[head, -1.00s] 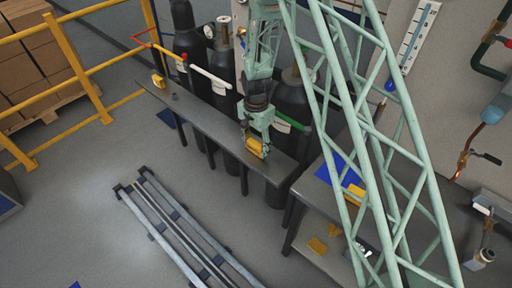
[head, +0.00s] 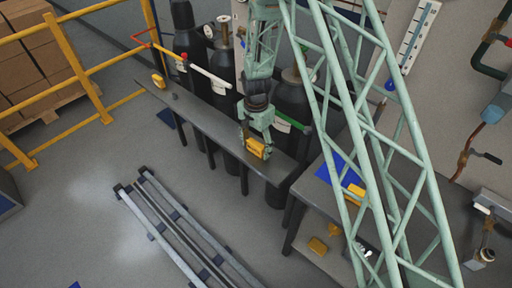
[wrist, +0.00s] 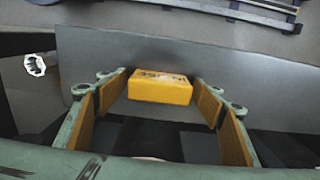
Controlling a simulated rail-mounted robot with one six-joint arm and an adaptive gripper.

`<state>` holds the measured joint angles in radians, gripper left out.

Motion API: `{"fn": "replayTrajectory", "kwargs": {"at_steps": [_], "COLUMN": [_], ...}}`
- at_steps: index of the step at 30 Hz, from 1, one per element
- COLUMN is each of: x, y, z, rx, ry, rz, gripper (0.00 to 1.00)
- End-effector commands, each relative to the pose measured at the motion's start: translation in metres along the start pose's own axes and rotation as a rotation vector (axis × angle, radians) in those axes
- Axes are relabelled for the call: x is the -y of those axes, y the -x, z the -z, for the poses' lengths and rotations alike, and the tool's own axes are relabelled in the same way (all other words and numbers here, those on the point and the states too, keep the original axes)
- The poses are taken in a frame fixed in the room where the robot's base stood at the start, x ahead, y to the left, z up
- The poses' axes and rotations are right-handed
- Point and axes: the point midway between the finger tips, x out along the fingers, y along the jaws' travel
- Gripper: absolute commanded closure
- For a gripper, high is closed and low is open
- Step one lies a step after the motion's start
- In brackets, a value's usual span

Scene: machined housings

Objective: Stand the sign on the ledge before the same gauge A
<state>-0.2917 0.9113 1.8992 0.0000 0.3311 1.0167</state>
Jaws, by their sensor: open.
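A yellow sign (head: 256,149) with dark lettering stands on the narrow grey ledge (head: 215,117), near its right end. In the wrist view the sign (wrist: 160,87) sits between the fingers, with a gap on each side. My gripper (head: 257,140) is open around it, and its tan finger pads (wrist: 208,103) do not touch it. Gas cylinders stand behind the ledge; a round gauge (head: 209,31) shows on one at the left. A tall scale gauge (head: 418,35) hangs on the wall at the right. I cannot read which gauge is A.
Rails (head: 180,228) lie on the floor in front. The middle of the ledge looks mostly clear.

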Motion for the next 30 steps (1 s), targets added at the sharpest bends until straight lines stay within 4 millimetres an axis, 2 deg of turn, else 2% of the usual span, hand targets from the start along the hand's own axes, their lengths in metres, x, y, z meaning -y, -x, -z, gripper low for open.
{"fn": "replayTrajectory", "kwargs": {"at_steps": [5,11,30], "x": [0.0,0.001,0.001], "y": [0.004,0.019,0.091], "z": [0.0,0.0,0.001], "rx": [0.0,-0.001,-0.001], "ry": [0.0,0.0,0.0], "rz": [0.0,0.002,0.002], "gripper": [0.39,0.39,0.39]}}
